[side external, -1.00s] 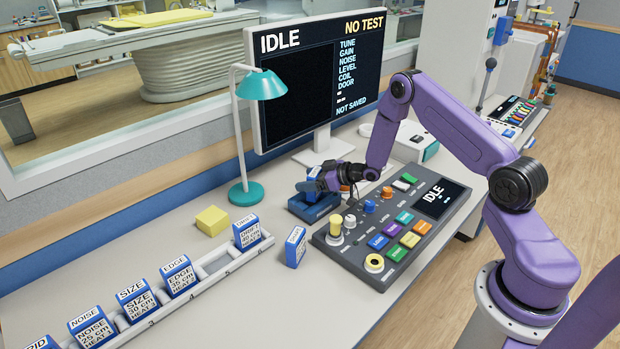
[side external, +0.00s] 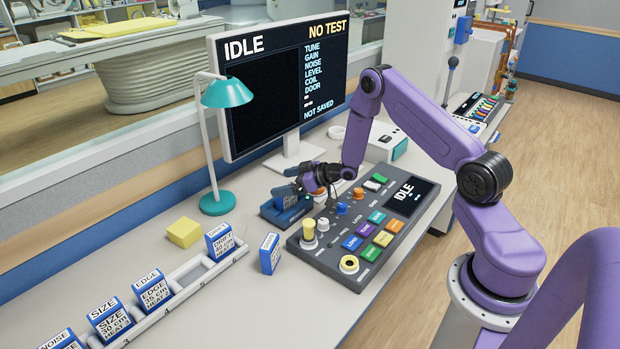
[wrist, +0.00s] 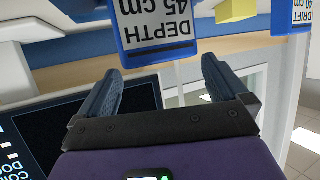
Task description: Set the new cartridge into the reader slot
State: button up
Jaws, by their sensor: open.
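The reader (side external: 279,215) is a low dark blue box on the desk beside the console. A blue cartridge (side external: 281,198) appears to stand in its slot, partly hidden by my gripper. In the wrist view a DEPTH 45 cm cartridge (wrist: 158,25) shows upside down and close, just beyond and between my fingertips. My gripper (side external: 295,184) is at the reader, fingers apart; its open fingers also show in the wrist view (wrist: 160,78), with visible gaps to the cartridge. How deep the cartridge sits is hidden. Another blue cartridge (side external: 270,254) stands alone beside the rack.
A white rack (side external: 172,303) holds several labelled cartridges, with DRIFT (side external: 221,241) nearest the reader. A yellow block (side external: 184,232), a teal lamp (side external: 217,204) and the monitor (side external: 283,85) stand behind. The button console (side external: 363,235) is close to the right of the reader.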

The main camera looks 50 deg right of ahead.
jog(key=v, duration=1)
jog(key=s+a+r+n+g+h, duration=0.1)
jog(key=s+a+r+n+g, duration=0.25)
jog(key=a, duration=0.65)
jog(key=s+a+r+n+g+h, duration=0.1)
jog(key=s+a+r+g, duration=0.2)
jog(key=s+a+r, duration=0.35)
jog(key=s+a+r+n+g+h, duration=0.1)
jog(key=s+r+n+g, duration=0.1)
jog(key=s, duration=1)
jog(key=s+a+r+n+g+h, duration=0.1)
jog(key=s+r+g, duration=0.2)
jog(key=s, duration=0.9)
jog(key=shift+s+a+n+g+h, duration=0.25)
jog(key=shift+a+n+g+h, duration=0.05)
jog(key=shift+a+n+g, duration=0.1)
